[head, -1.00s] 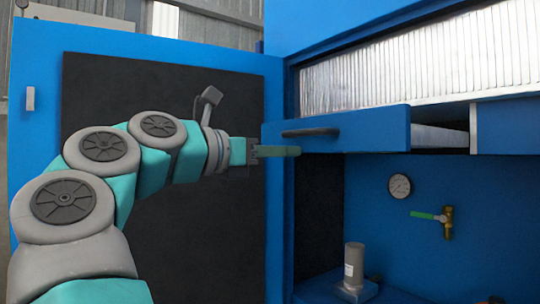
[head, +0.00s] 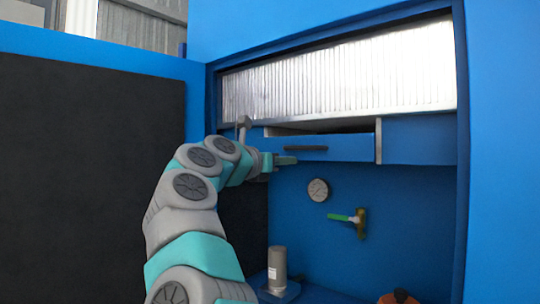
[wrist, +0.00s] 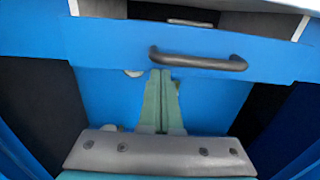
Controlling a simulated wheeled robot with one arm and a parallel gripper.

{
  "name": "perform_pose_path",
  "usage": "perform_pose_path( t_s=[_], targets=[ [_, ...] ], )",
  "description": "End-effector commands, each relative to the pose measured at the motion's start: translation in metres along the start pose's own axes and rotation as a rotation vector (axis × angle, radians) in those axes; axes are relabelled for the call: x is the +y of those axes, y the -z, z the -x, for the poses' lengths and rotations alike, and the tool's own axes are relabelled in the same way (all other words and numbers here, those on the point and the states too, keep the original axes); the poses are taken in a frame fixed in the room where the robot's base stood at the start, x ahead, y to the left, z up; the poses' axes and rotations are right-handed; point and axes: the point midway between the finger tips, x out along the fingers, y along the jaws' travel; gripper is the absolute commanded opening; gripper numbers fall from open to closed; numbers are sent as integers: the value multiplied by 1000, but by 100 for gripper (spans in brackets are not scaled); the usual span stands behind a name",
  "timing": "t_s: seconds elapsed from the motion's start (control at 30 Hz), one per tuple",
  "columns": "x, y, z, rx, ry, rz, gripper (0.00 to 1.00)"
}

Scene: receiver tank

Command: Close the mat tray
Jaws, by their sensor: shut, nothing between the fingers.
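The mat tray (head: 345,147) is a blue drawer front with a dark bar handle (head: 306,149), under the ribbed silvery panel. A dark gap shows above its front edge; it seems to stand out a little, but I cannot tell exactly how far. In the wrist view the tray front (wrist: 100,45) and its handle (wrist: 198,63) cross the upper part, with the dark opening behind. My gripper (head: 294,160) is shut and empty, at the tray's lower left. In the wrist view its green fingers (wrist: 160,74) point at the front just below the handle; contact is unclear.
A blue panel (head: 418,140) stands right of the tray past a grey divider (head: 378,141). Below are a gauge (head: 318,190), a green-handled valve (head: 347,218) and a grey cylinder (head: 277,266). An open door with a dark panel (head: 85,170) is at left.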

Motion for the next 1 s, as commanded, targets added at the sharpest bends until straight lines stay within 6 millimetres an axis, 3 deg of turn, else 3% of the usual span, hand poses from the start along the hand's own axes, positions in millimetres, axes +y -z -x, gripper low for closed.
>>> perform_pose_path(
  t_s=[0.13, 0.4, 0.8, 1.0],
  targets=[
    [-1, -2, -16, 0, 2, -1, 0],
    [-1, -1, -24, -1, 1, -2, 0],
    [-4, 0, -26, 0, 5, -2, 0],
    [-10, 4, -14, -3, 5, -3, 0]
  ],
)
